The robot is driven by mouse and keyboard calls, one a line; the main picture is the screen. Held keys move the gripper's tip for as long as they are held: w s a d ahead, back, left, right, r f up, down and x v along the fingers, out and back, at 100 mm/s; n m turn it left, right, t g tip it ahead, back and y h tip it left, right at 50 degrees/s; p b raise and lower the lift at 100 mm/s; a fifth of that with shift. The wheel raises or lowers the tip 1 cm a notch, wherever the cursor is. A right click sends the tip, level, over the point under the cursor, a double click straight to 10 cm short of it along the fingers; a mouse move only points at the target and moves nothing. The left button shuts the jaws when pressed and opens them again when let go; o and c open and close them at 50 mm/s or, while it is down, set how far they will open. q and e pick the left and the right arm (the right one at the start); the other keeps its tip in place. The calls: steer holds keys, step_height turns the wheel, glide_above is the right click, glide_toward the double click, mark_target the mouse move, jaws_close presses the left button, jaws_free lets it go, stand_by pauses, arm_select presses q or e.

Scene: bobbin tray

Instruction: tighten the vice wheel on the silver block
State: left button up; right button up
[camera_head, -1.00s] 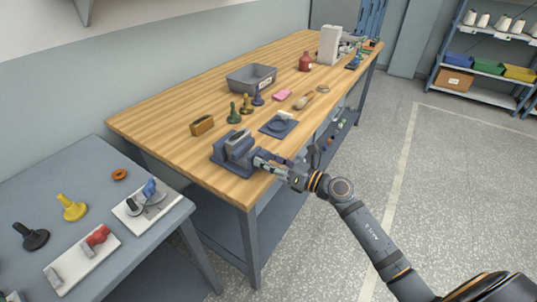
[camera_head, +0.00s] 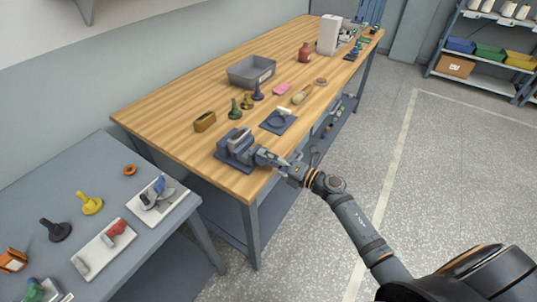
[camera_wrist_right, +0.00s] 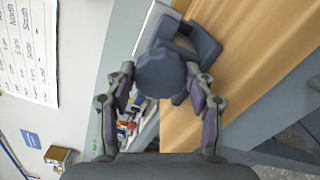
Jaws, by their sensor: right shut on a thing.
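The blue-grey vice (camera_head: 222,154) stands at the near corner of the wooden workbench. The silver block (camera_head: 240,136) sits upright between its jaws; I cannot tell how tightly. My right gripper (camera_head: 263,156) is at the vice's front, on the side toward the bench edge. In the right wrist view, the round dark vice wheel (camera_wrist_right: 161,73) is between the fingers of my right gripper (camera_wrist_right: 161,82), which are shut on its rim. My left gripper is not in view.
The floor at right is clear.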

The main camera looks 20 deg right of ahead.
steer(key=shift+m, duration=0.3)
stand_by(0.4)
steer(key=o, duration=1.2)
steer(key=v, duration=1.2)
